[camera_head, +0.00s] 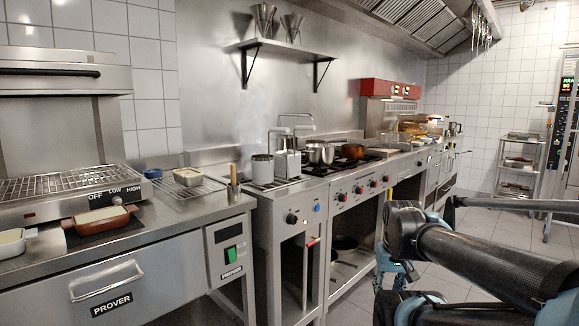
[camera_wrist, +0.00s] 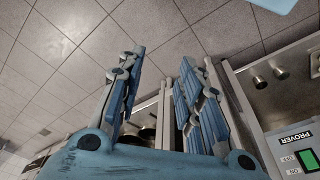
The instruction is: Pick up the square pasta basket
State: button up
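The square pasta basket (camera_head: 288,164) appears to be the boxy metal basket with an upright handle. It stands at the pasta cooker on the counter, beside a round metal container (camera_head: 262,168). A second bent handle rises close by, and I cannot tell which basket it belongs to. My gripper (camera_wrist: 160,98) is open and empty in the wrist view, its two blue fingers spread apart. It is low in front of the cooking line, well away from the basket. In the head view my dark arm largely hides it. The basket does not show in the wrist view.
Pots (camera_head: 320,153) and a brown pan (camera_head: 352,151) sit on the stove to the right. A grill rack (camera_head: 70,181) and a brown dish (camera_head: 101,220) are on the left counter. A wire trolley (camera_head: 518,165) stands at the back. The tiled floor between is clear.

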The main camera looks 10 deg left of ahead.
jog(key=shift+w+d, duration=0.2)
jog(key=shift+w, duration=0.35)
